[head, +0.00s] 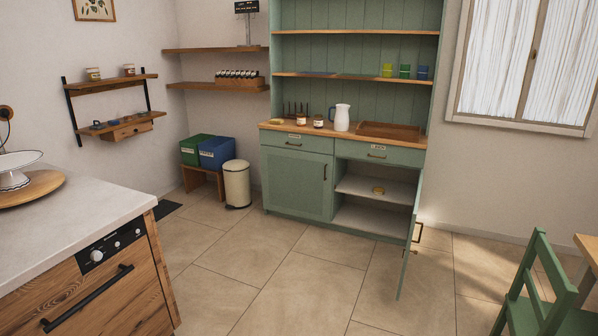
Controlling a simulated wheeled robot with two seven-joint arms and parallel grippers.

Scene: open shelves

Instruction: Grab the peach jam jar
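Two small jars with pale labels stand on the wooden counter of the green hutch: a left jar (302,120) and a right jar (318,121). Two more jars, one at left (93,74) and one at right (129,70), stand on the upper board of the left wall shelf. All are too small to read, so I cannot tell which is the peach jam jar. Neither of my grippers is in view.
The hutch's lower right door (412,230) stands open into the room. A white pitcher (341,118) and a wooden tray (388,130) share the counter. A cream bin (237,184) stands left. A green chair (540,290) is at right. The middle floor is clear.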

